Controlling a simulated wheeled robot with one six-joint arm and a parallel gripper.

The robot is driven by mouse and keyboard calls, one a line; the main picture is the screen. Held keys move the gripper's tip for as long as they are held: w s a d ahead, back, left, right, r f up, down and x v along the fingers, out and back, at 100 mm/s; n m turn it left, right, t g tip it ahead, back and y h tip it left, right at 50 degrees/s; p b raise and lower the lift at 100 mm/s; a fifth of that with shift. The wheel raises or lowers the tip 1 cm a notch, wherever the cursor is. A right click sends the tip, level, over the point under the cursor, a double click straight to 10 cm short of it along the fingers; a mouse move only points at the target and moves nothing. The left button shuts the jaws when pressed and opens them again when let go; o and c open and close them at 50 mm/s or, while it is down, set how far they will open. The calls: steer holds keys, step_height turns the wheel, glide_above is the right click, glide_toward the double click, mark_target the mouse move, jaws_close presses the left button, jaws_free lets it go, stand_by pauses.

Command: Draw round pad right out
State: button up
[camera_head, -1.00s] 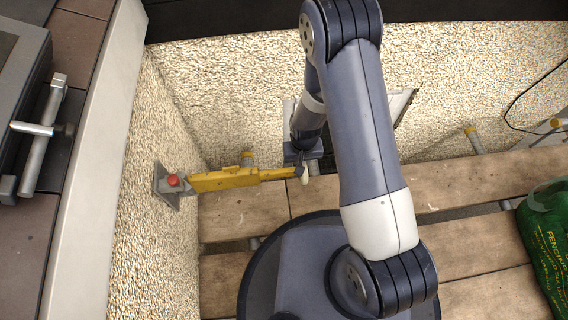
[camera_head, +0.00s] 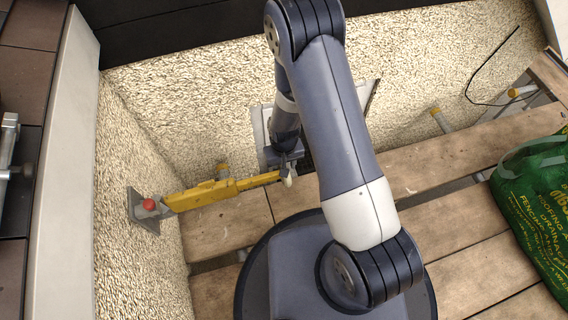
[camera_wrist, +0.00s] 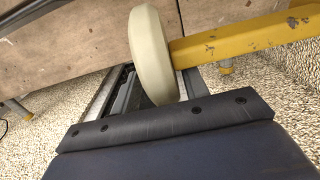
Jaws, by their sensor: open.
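The round pad (camera_wrist: 153,55) is a cream disc on the right-hand end of a yellow bar (camera_head: 205,194). It shows small in the head view (camera_head: 291,180). The bar has a thicker sleeve and a thinner end part. Its left end meets a wall bracket (camera_head: 143,212) with a red knob. My gripper (camera_head: 287,160) is open at the pad's end of the bar. In the wrist view the pad stands on edge, just beyond my gripper's dark edge. My fingertips are not clear there, so I cannot tell whether they touch it.
Wooden planks (camera_head: 450,160) run below the pebbled wall (camera_head: 190,95). A grey frame (camera_head: 369,93) is on the wall behind my arm. A green bag (camera_head: 545,205) lies on the planks at the right. A black cable (camera_head: 490,70) hangs at the upper right.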

step_height(320, 180, up, 11)
steer(key=p, duration=0.4)
steer(key=shift+f, duration=0.1)
step_height(320, 180, down, 11)
steer(key=b, duration=0.4)
steer(key=shift+a+f, duration=0.1)
steer(key=shift+s+a+r, duration=0.15)
steer(key=shift+a+r, duration=0.05)
steer(key=shift+a, duration=0.35)
